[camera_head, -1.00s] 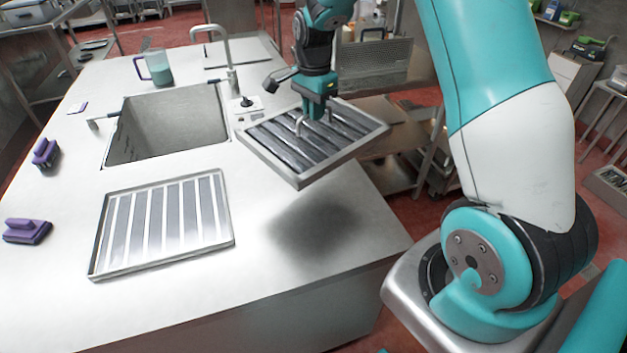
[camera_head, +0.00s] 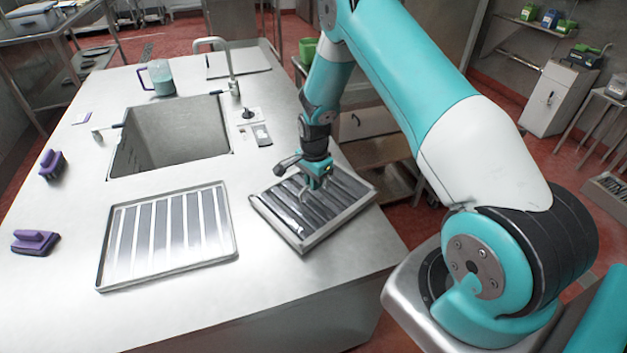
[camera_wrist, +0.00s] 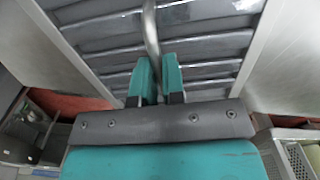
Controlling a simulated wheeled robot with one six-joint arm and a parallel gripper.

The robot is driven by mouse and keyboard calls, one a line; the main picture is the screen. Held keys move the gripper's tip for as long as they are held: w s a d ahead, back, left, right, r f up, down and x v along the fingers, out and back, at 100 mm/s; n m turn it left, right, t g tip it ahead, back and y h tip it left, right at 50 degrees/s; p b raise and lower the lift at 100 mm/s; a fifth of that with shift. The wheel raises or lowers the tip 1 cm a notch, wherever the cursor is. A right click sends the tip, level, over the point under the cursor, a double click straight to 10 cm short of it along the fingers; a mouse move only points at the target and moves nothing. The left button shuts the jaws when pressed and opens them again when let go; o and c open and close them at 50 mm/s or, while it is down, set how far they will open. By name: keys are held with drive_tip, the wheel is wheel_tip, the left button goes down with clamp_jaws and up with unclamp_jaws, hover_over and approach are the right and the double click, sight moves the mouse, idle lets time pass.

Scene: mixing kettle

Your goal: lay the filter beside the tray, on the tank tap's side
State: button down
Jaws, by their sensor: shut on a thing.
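The filter (camera_head: 338,208), a metal frame with dark slats, is at the right side of the counter, low over it or resting on it; I cannot tell which. Its right corner reaches the counter's right edge. My gripper (camera_head: 314,190) is shut on the filter's bent metal handle; the wrist view shows the fingers (camera_wrist: 158,78) around this handle (camera_wrist: 150,30) above the slats. The shallow striped tray (camera_head: 168,236) lies on the counter to the left, apart from the filter.
The open sink tank (camera_head: 172,140) lies behind the tray. A jug (camera_head: 160,78) stands behind it. Purple brushes (camera_head: 35,241) sit at the left. A black knob (camera_head: 248,112) is right of the tank. A bare counter strip separates tray and filter.

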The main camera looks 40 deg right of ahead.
drive_tip(key=shift+f, duration=0.25)
drive_tip(key=shift+f, duration=0.15)
drive_tip(key=c, duration=1.2)
unclamp_jaws()
